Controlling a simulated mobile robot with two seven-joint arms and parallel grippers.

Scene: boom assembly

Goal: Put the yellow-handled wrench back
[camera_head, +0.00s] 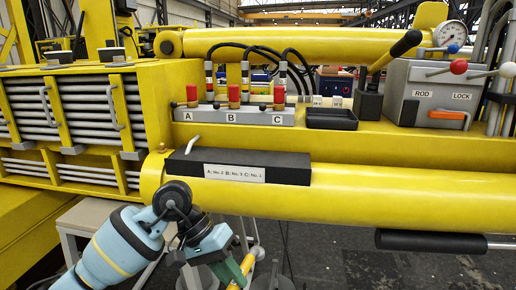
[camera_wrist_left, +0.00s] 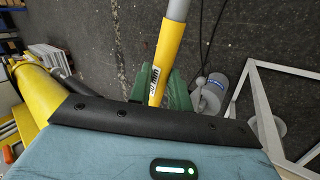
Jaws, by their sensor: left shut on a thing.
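The yellow-handled wrench (camera_wrist_left: 169,52) shows in the left wrist view, its yellow handle rising between the green fingers and a grey shaft running out of the top edge. In the head view only a short piece of yellow handle (camera_head: 247,263) shows at the fingers. My left gripper (camera_wrist_left: 161,88) is shut on the handle. In the head view my left gripper (camera_head: 234,272) is at the bottom, below and in front of the yellow boom. The wrench's far end is out of frame. My right gripper is in neither view.
The yellow boom (camera_head: 360,190) crosses the head view, with a black labelled block (camera_head: 285,172) on it. Above are valves A, B and C (camera_head: 240,116), a black tray (camera_head: 332,118) and a grey ROD/LOCK box (camera_head: 432,92). A pale stand frame (camera_wrist_left: 262,100) is right in the wrist view.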

